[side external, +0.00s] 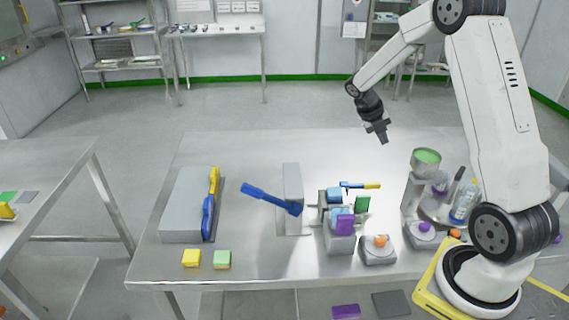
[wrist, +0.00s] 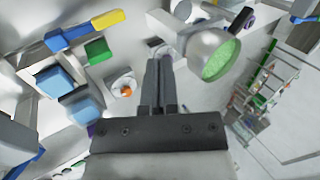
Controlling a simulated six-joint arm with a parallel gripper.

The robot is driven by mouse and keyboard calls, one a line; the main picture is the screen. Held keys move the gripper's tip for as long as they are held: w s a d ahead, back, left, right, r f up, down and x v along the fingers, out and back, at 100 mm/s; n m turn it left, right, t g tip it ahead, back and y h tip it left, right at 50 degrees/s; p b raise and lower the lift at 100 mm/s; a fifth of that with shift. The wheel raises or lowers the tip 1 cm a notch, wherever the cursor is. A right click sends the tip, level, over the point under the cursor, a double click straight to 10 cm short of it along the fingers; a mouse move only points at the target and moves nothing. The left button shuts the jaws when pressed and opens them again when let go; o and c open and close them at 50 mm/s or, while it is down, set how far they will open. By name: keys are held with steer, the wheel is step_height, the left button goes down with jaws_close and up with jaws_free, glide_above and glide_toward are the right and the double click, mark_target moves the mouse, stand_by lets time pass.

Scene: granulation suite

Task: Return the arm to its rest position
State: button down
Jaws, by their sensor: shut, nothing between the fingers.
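My gripper (side external: 382,138) hangs from my raised arm, above the back right part of the steel table (side external: 240,150) and clear of everything on it. In the wrist view its two fingers (wrist: 158,82) are together with nothing between them. My white arm rises from a yellow-edged base at the table's right end and bends over to the left.
A container with a green top (side external: 426,160) stands right of centre, near my arm. A grey block (side external: 187,205), a blue-handled tool (side external: 270,198), blue blocks, a green block (side external: 362,203) and an orange knob (side external: 380,241) are on the table. The space around my gripper is free.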

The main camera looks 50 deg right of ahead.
steer(key=shift+r, duration=0.1)
steer(key=s+a+m+t+y, duration=0.2)
steer(key=a+m+t, duration=0.1)
steer(key=a+m, duration=1)
steer(key=s+a+m+t+y, duration=0.2)
steer(key=s+a+m+t, duration=0.1)
steer(key=a+m, duration=1.1)
steer(key=shift+s+a+f+t, duration=0.3)
steer(key=shift+a+f+t, duration=0.15)
steer(key=shift+a, duration=0.7)
